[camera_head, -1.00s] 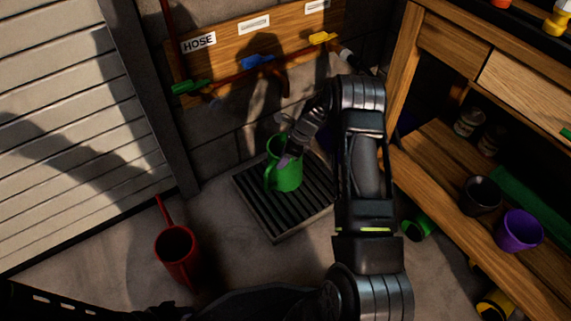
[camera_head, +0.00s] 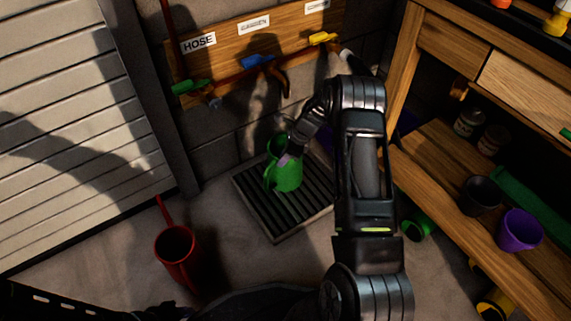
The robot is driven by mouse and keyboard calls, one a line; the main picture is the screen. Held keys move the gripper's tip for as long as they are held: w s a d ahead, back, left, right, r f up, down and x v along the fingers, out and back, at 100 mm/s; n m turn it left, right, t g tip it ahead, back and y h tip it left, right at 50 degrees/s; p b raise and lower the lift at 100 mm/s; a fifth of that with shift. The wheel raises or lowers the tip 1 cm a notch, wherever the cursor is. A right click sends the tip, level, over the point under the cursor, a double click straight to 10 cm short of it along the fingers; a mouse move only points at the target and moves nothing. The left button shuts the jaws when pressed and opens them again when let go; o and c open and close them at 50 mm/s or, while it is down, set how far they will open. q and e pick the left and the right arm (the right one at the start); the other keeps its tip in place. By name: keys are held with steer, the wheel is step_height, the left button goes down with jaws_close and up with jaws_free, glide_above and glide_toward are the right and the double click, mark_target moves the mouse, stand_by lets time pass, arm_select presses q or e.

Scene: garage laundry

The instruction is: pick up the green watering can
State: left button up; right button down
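The green watering can (camera_head: 287,177) stands upright on a dark slatted drain grate (camera_head: 258,205) on the floor by the wall. My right gripper (camera_head: 287,158) is at the can's upper rim, seen from behind and above. Its fingers are small and dark here, partly hidden by the can and the wrist, so I cannot tell whether they are open or shut on it. My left gripper is not in view.
A red watering can (camera_head: 175,250) stands on the floor to the left. A wooden workbench (camera_head: 440,170) on the right holds a dark pot (camera_head: 481,195) and a purple pot (camera_head: 519,229) on its lower shelf. A hose board (camera_head: 225,62) hangs on the wall.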

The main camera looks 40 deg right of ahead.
stand_by(0.5)
steer(key=shift+w+d+r, duration=0.1)
steer(key=shift+w+r, duration=0.05)
steer(key=shift+r, duration=0.1)
steer(key=shift+s+r+p, duration=0.2)
steer(key=shift+r+p, duration=0.4)
steer(key=shift+p, duration=0.2)
steer(key=shift+r+p, duration=1.4)
steer(key=shift+r, duration=1.35)
steer(key=shift+s+r, duration=0.15)
steer(key=s+p, duration=0.4)
steer(key=s, duration=1.5)
steer(key=shift+s+a+f, duration=0.2)
steer(key=shift+a, duration=0.05)
